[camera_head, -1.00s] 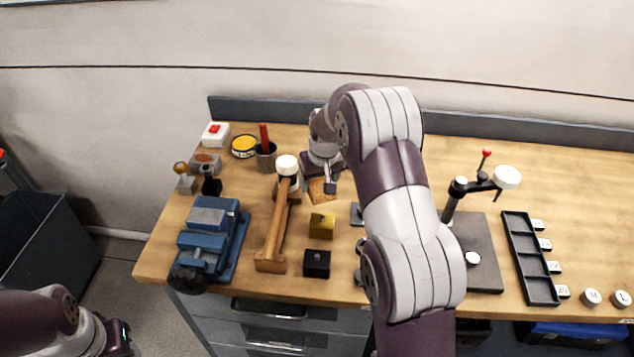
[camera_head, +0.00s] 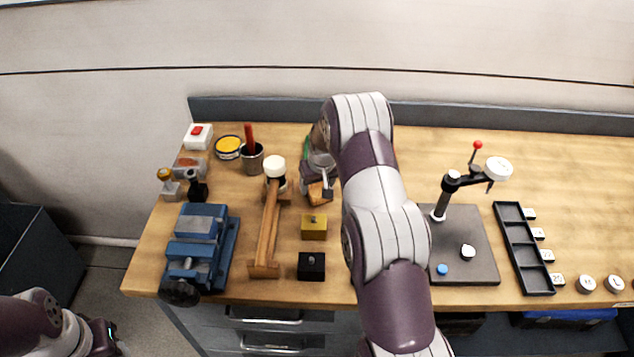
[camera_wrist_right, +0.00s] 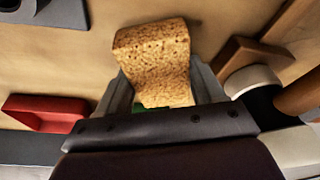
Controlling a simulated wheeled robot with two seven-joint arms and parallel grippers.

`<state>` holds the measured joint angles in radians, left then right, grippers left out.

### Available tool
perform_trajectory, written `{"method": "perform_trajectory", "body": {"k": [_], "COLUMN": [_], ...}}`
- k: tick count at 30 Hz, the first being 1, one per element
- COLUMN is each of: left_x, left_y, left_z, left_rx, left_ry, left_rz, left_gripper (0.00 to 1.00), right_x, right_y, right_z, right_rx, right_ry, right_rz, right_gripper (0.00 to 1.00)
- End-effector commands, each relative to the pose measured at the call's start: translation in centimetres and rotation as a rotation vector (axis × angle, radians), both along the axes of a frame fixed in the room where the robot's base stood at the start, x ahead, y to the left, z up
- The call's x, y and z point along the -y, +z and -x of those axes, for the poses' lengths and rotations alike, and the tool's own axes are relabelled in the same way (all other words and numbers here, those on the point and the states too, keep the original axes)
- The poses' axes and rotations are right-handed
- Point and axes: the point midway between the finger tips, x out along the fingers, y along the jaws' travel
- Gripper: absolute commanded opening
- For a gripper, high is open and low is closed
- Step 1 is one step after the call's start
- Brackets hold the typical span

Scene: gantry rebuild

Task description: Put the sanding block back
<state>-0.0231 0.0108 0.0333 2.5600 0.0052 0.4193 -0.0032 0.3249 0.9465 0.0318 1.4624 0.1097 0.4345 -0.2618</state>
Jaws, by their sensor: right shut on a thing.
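The sanding block is a tan, speckled, cork-like piece (camera_wrist_right: 155,55), with a bit of green at its near end in the right wrist view. My right gripper (camera_wrist_right: 160,95) is shut on it, one finger at each side. In the head view the block (camera_head: 316,193) shows small below the right gripper (camera_head: 323,187), right of the mallet head and behind the yellow block. I cannot tell whether it touches the table. My left arm shows at the lower left of the head view; its fingers are out of frame.
A mallet (camera_head: 268,230) on a wooden stand is close left of the gripper. A yellow block (camera_head: 314,229) and black block (camera_head: 311,266) stand in front. A blue vise (camera_head: 200,245) is left. A red piece (camera_wrist_right: 45,110) lies nearby in the wrist view. My right arm hides the middle table.

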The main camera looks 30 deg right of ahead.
Motion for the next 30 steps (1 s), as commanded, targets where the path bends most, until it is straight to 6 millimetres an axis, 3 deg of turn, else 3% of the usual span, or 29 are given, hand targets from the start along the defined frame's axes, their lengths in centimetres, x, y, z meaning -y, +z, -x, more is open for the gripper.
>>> {"method": "perform_trajectory", "body": {"k": [3, 4, 6, 18, 30], "left_x": [0.0, 0.0, 0.0, 0.0, 0.0], "left_y": [-0.4, -0.3, -0.2, -0.2, -1.7], "left_z": [0.0, 0.0, 0.0, 0.0, 0.0], "left_rx": [0.0, 0.0, 0.0, 0.0, 0.0], "left_ry": [0.0, 0.0, 0.0, 0.0, 0.0], "left_rz": [0.0, 0.0, 0.0, 0.0, 0.0], "left_gripper": [0.43, 0.43, 0.43, 0.43, 0.43], "right_x": [0.0, 0.0, 0.0, 0.0, -0.4], "right_y": [-0.4, -0.4, -0.3, 0.6, 9.5], "right_z": [0.0, 0.0, 0.0, 0.1, 2.6], "right_rx": [0.0, 0.0, 0.0, 0.001, 0.003], "right_ry": [0.0, 0.0, 0.0, 0.0, 0.0], "right_rz": [0.0, 0.0, 0.0, 0.0, 0.001], "right_gripper": [0.39, 0.71, 0.93, 0.93, 0.93]}}
